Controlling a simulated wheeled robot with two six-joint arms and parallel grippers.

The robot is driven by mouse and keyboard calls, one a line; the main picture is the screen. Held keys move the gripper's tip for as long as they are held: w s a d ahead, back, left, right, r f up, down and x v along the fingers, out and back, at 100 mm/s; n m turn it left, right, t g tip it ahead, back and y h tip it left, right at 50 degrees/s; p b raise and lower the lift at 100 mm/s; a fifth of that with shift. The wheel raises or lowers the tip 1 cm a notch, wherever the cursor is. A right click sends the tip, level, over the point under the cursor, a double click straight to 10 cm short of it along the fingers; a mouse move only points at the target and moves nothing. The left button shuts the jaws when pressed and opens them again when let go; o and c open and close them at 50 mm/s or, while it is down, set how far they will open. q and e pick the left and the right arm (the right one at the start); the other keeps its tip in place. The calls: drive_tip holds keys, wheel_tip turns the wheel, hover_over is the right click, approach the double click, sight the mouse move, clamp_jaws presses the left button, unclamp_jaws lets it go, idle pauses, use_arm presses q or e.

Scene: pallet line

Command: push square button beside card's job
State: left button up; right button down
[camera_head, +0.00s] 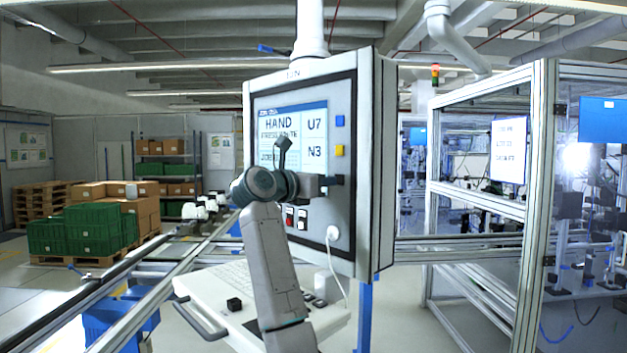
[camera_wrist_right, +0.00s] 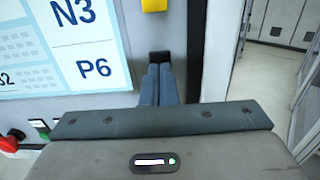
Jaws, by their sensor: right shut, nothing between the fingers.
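The control panel (camera_head: 365,230) has a screen (camera_head: 268,118) headed HAND, with U7 beside a blue square button (camera_head: 340,120) and N3 beside a yellow square button (camera_head: 339,150). In the right wrist view, the yellow button (camera_wrist_right: 154,5) is beside N3, and a black square button (camera_wrist_right: 159,55) is beside P6. My right gripper (camera_head: 331,182) is shut and empty; its fingertips (camera_wrist_right: 159,68) are at the black button. I cannot tell whether the button is pressed in. A white sheet (camera_head: 508,150) hangs on the right-hand frame; its text is too small to read. My left gripper is out of view.
Red and black controls (camera_head: 290,216) sit low on the panel, and a red knob (camera_wrist_right: 10,141) shows in the wrist view. A keyboard shelf (camera_head: 215,290) juts out below. Rails run at left; green crates (camera_head: 95,228) stand behind.

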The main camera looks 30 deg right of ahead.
drive_tip(key=shift+w+d, duration=0.2)
drive_tip(key=shift+d, duration=0.85)
idle(1.1)
drive_tip(key=shift+a, duration=0.1)
drive_tip(key=shift+s+a+b, duration=0.25)
drive_tip(key=shift+a, duration=0.95)
drive_tip(key=shift+s+a+b, duration=0.2)
drive_tip(key=shift+s+a, duration=0.05)
drive_tip(key=shift+a, duration=0.95)
